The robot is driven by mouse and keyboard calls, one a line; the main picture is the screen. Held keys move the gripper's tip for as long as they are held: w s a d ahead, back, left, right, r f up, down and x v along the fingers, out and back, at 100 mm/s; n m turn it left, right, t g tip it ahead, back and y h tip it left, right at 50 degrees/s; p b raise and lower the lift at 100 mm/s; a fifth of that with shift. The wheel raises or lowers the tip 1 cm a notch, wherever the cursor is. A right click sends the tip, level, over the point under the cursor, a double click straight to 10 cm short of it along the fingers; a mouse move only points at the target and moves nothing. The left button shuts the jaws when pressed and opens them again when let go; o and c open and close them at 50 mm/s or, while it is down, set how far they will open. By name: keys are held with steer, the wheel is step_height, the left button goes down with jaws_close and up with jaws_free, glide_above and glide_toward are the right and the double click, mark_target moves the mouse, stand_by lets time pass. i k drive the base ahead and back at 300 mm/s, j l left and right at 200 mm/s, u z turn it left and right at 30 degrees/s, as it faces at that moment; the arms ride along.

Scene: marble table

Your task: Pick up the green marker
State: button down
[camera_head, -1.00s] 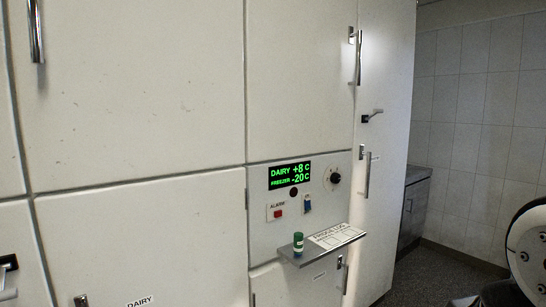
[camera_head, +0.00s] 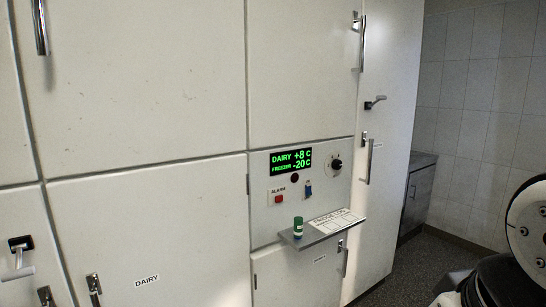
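The green marker (camera_head: 298,227) is a short, upright green cylinder with a pale band. It stands near the left end of a small metal shelf (camera_head: 318,236) on the front of the white cabinet. A white label card lies on the shelf to its right. Part of my own arm (camera_head: 525,235) shows at the right edge, well apart from the marker. My gripper's fingers are not in view.
Above the shelf are a lit green display (camera_head: 291,161), a red alarm button (camera_head: 279,199) and a dark knob (camera_head: 336,165). Metal handles stick out from the cabinet doors. A low grey cabinet (camera_head: 417,192) stands at right, with dark floor in front.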

mark_target(298, 221)
steer(key=j+z, duration=0.1)
steer(key=z, duration=0.45)
steer(key=i+j+z, duration=0.1)
steer(key=j+z, duration=0.25)
steer(key=j, duration=0.2)
steer(key=j+z, duration=0.35)
steer(key=j, duration=0.25)
steer(key=k+j+z, duration=0.1)
steer(key=j, duration=1.2)
